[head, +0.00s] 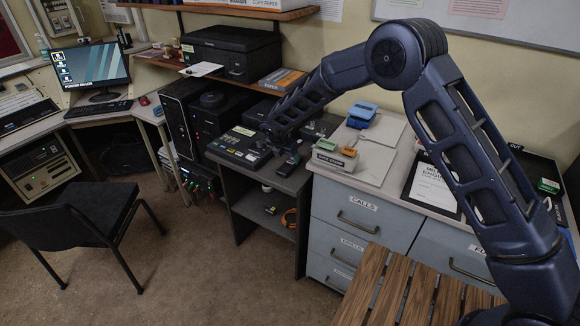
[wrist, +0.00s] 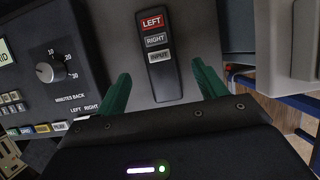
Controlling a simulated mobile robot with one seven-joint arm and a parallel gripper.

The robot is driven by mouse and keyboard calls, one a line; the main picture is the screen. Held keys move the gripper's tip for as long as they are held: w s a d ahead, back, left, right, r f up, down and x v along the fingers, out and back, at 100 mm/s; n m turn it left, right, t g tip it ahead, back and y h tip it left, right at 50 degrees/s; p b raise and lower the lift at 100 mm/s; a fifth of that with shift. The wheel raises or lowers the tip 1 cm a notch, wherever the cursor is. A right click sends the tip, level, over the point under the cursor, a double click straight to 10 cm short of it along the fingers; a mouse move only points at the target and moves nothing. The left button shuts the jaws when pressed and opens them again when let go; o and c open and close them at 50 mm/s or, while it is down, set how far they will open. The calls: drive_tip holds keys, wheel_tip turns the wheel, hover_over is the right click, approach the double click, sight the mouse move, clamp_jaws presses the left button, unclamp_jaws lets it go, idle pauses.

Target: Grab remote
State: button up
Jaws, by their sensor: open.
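The remote (wrist: 159,55) is a slim dark handset with a red LEFT button and grey RIGHT and INPUT buttons. In the wrist view it lies on a grey surface, lengthwise between and just beyond my fingertips. My gripper (wrist: 160,90) is open, with one green finger on each side of the remote's near end and a gap on both sides. In the head view the remote (head: 289,165) shows as a small dark bar near the front right of the dark cabinet's top, below the end of my arm.
A console with a dial (wrist: 58,68) stands close left of the remote; it also shows in the head view (head: 240,146). A drawer cabinet labelled CALLS (head: 362,206) adjoins on the right. A wooden slatted surface (head: 400,290) and a black chair (head: 85,215) are nearer.

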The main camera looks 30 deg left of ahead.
sight(290, 163)
drive_tip(key=x, duration=0.4)
drive_tip(key=shift+w+f, duration=0.15)
drive_tip(key=shift+f, duration=0.1)
drive_tip(key=c, duration=1.1)
